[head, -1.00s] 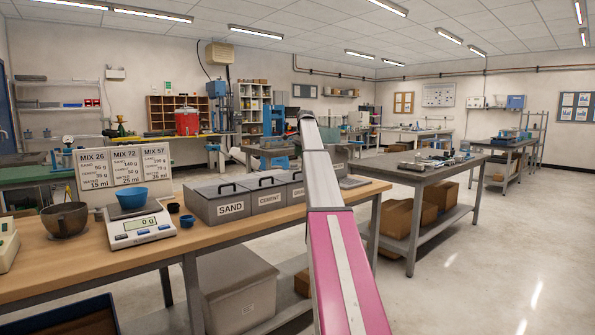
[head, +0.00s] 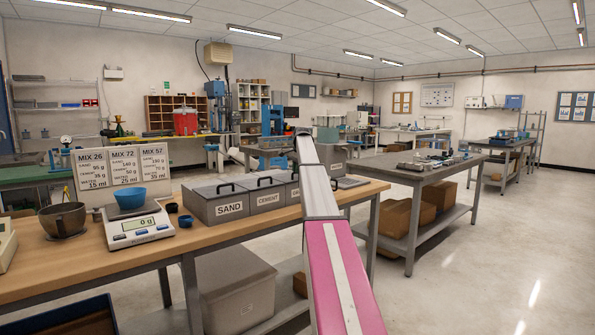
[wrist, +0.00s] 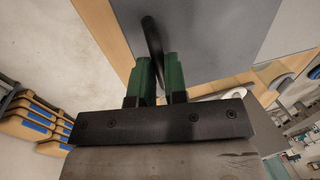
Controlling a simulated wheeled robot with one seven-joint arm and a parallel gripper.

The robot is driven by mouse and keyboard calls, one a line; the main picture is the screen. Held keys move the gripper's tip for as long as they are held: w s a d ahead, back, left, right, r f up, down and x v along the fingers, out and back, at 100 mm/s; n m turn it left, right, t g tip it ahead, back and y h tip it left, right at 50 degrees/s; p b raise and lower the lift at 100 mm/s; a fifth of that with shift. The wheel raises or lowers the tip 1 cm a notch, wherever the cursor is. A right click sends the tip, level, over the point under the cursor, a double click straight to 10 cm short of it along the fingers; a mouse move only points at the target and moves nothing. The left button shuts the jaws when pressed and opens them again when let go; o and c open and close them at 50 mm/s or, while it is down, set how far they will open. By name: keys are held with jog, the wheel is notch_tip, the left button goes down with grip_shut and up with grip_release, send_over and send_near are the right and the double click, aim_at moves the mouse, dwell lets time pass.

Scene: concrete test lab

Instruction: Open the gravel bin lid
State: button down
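The grey gravel bin is last in the row of bins on the wooden bench, mostly hidden behind my arm in the head view; its label is only partly visible. In the wrist view its flat grey lid (wrist: 215,35) fills the top, with a black bar handle (wrist: 152,35). My gripper (wrist: 161,62) has its green fingers close on both sides of this handle and looks shut on it. In the head view a grey panel (head: 336,157) stands up just right of my arm; it looks like the raised lid, but my arm hides its hinge edge.
The sand bin (head: 218,202) and cement bin (head: 263,190) stand left with lids down. A scale (head: 140,225) with a blue cup (head: 131,198) and a dark bowl (head: 62,219) are farther left. A grey table (head: 410,172) stands at right, with open floor beside it.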

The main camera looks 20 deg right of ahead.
jog(key=w+a, duration=0.1)
jog(key=w, duration=0.3)
jog(key=w+a, duration=0.2)
jog(key=w, duration=0.3)
jog(key=w+a, duration=0.2)
jog(key=w, duration=0.3)
jog(key=c, duration=1.1)
grip_release()
jog(key=shift+c, duration=0.2)
jog(key=shift+r, duration=0.1)
notch_tip(320, 180, up, 10)
jog(key=s, duration=0.2)
jog(key=shift+d+r, duration=0.2)
jog(key=shift+d, duration=0.15)
